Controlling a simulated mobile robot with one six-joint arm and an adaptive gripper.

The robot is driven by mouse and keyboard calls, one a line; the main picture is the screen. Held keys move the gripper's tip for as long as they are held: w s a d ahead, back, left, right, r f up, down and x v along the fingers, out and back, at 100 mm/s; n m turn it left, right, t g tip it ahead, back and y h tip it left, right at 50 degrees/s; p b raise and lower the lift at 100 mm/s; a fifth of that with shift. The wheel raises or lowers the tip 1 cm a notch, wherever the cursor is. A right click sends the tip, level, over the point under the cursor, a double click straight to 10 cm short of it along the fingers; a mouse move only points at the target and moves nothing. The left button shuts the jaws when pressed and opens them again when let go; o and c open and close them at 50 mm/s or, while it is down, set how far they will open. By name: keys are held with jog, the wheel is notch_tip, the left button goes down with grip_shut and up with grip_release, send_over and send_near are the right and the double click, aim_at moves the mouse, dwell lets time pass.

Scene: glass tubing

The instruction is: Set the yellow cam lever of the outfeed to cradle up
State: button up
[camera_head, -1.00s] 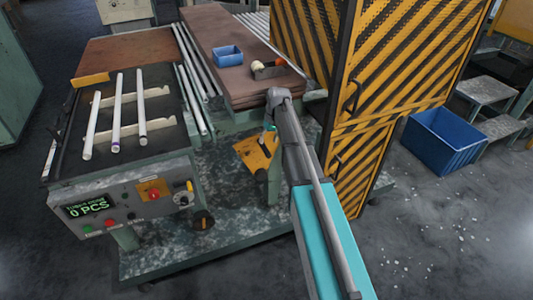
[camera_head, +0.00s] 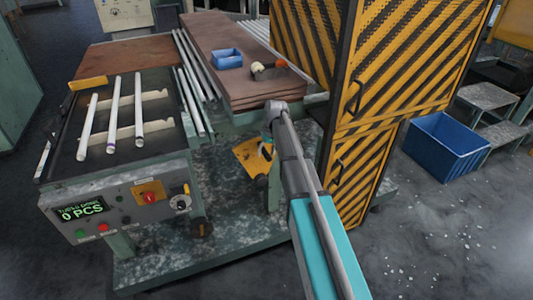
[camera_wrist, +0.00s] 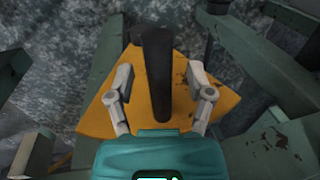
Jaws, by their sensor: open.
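The yellow plate (camera_head: 250,154), worn and dark-marked, is low between the machine's green legs, partly hidden by my arm. In the wrist view the yellow plate (camera_wrist: 105,108) lies beyond my gripper. A dark upright bar (camera_wrist: 158,75) stands in front of it; I cannot tell whether this bar is the cam lever's handle. My gripper (camera_wrist: 160,82) is open, with one grey finger on each side of the bar and gaps on both sides. In the head view my gripper is mostly hidden by my arm. No cradle-up mark is readable.
Green frame members (camera_wrist: 82,75) flank the gripper closely. The control panel (camera_head: 125,205) reads 0 PCS, and white tubes (camera_head: 112,115) lie on the rack above. A striped yellow-black cabinet (camera_head: 375,70) stands right of my arm. A blue bin (camera_head: 445,147) is on the floor.

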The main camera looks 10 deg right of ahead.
grip_shut()
dwell(0.4)
jog(key=shift+s+a, duration=0.1)
jog(key=shift+a, duration=0.05)
